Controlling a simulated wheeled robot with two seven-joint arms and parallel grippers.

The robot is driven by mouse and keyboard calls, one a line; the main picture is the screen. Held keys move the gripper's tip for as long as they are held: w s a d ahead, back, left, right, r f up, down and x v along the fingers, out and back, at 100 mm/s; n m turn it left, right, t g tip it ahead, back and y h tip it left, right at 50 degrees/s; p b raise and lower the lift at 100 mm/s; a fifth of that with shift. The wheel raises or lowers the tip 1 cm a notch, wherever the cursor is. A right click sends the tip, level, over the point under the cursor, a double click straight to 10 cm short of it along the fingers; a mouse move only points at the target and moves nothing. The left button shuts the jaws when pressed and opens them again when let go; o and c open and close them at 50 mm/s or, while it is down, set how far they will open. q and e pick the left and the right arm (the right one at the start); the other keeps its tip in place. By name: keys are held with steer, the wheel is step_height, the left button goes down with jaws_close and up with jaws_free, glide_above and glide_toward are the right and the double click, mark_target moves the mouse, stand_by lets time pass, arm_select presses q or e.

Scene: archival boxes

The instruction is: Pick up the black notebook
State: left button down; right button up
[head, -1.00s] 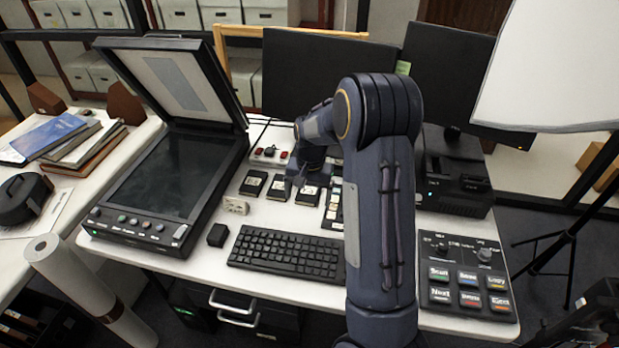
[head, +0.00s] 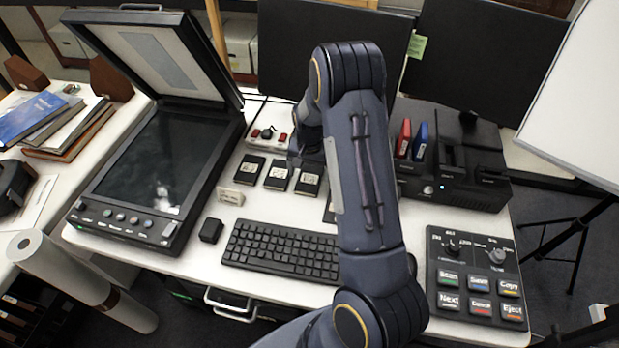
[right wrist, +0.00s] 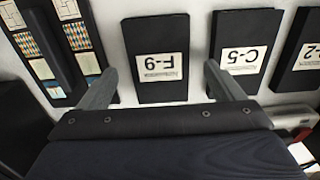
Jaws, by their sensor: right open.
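I cannot single out a black notebook for certain. Flat black, white-labelled pieces lie in a row on the white desk: F-9 (head: 308,180), C-5 (head: 279,175) and a third (head: 249,169). In the right wrist view, F-9 (right wrist: 157,88) lies between the fingers of my right gripper (right wrist: 163,82), and C-5 (right wrist: 245,25) is beyond the right finger. The gripper is open and empty, over the desk; its height is hard to judge. In the head view my right gripper (head: 297,158) is partly hidden by my arm. My left gripper is out of view.
A scanner (head: 160,160) with raised lid stands left. A keyboard (head: 282,250) lies in front, a button panel (head: 478,275) at right. A black device (head: 455,170) bears red and blue upright pieces. Monitors (head: 330,55) stand behind. A patterned dark panel (right wrist: 62,40) flanks F-9.

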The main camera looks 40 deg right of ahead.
steer(key=shift+f, duration=0.9)
steer(key=shift+c, duration=0.2)
steer(key=c, duration=1)
steer(key=shift+c, duration=0.3)
steer(key=shift+r, duration=0.15)
